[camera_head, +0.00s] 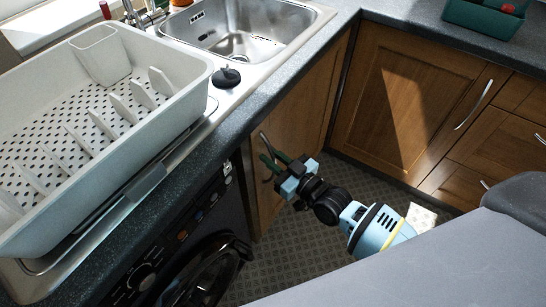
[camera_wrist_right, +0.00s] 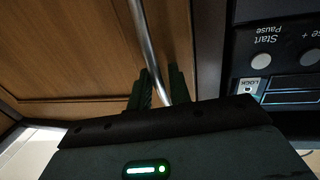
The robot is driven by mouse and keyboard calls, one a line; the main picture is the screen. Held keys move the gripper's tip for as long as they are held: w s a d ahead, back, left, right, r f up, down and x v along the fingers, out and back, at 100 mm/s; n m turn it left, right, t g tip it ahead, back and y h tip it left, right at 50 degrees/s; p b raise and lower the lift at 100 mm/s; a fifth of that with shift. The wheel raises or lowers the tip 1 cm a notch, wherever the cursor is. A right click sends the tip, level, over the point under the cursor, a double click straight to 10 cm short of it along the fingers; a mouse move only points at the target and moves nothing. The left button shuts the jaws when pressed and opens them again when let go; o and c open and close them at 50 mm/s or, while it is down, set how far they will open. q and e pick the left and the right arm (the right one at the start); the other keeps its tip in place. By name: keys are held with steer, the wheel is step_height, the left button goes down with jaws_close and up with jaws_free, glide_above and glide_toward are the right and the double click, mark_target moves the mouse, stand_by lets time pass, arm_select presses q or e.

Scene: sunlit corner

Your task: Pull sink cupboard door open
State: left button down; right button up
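The sink cupboard door (camera_head: 300,115) is a brown wooden panel below the sink counter, and it looks closed. Its thin metal handle (camera_head: 264,138) is upright near the door's left edge. In the right wrist view the handle (camera_wrist_right: 145,40) runs down between the two dark green fingers. My right gripper (camera_head: 270,160) is at the handle's lower part, its fingers close together on either side of the bar with the handle between them. The right gripper (camera_wrist_right: 160,85) looks shut on it, though the contact is partly dark. My left gripper is not in view.
A black washing machine (camera_head: 190,245) stands directly left of the door, its panel close to my right gripper. A second wooden cupboard (camera_head: 400,95) meets the corner at right. A white dish rack (camera_head: 90,130) and steel sink (camera_head: 240,30) are above. Tiled floor (camera_head: 300,250) is clear below.

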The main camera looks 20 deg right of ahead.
jaws_close()
steer(key=shift+s, duration=0.1)
